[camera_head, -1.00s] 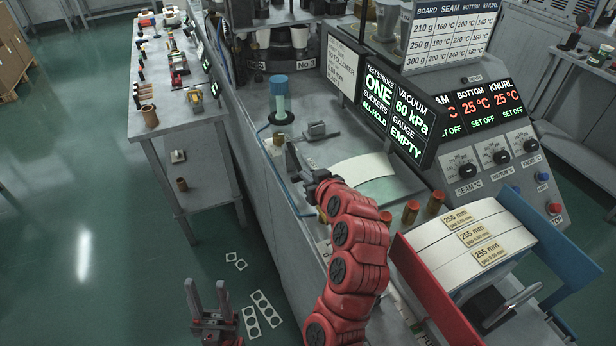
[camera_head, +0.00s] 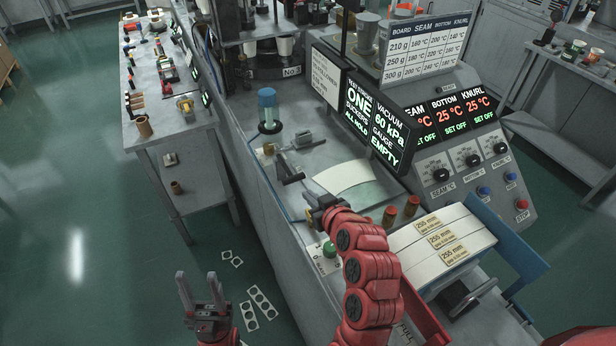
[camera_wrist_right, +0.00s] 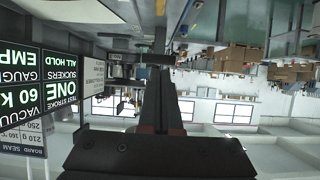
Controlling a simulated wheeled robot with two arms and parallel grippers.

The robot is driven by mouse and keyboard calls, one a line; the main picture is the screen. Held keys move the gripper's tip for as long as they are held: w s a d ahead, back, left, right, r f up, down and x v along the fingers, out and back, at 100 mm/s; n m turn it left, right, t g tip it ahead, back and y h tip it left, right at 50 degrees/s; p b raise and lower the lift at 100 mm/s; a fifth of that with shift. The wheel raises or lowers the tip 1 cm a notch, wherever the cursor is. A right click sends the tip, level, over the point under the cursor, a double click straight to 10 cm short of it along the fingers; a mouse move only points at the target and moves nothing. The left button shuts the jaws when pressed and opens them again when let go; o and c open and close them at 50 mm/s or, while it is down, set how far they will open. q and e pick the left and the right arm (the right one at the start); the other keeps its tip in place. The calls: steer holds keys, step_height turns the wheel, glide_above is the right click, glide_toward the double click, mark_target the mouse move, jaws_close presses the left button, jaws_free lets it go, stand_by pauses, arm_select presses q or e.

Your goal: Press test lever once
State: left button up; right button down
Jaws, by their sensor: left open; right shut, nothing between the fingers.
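A small grey fitting with a handle-like bar (camera_head: 303,141) stands on the bench top behind my right gripper; it may be the test lever, but its form is too small to be sure. My right gripper (camera_head: 283,160) is shut and empty, its long dark fingers pointing up-left just in front of the fitting. I cannot tell whether they touch it. In the right wrist view, the shut fingers (camera_wrist_right: 158,85) reach toward a dark bar (camera_wrist_right: 130,58) that I cannot identify. My left gripper (camera_head: 201,295) is open and empty, low over the floor, away from the bench.
A display (camera_head: 375,125) reads test stroke ONE, vacuum 60 kPa, gauge empty. A blue-capped cylinder (camera_head: 267,108) stands left of the fitting. A pale curved sheet (camera_head: 345,173) lies on the right. A green button (camera_head: 329,249) and red-brown cylinders (camera_head: 411,206) are near my right arm.

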steer(key=shift+s+d+r+p, duration=0.1)
steer(key=shift+s+d+p, duration=0.15)
steer(key=shift+s, duration=0.3)
steer(key=shift+s+d+p, duration=0.2)
steer(key=shift+s+p, duration=0.05)
steer(key=shift+s, duration=0.25)
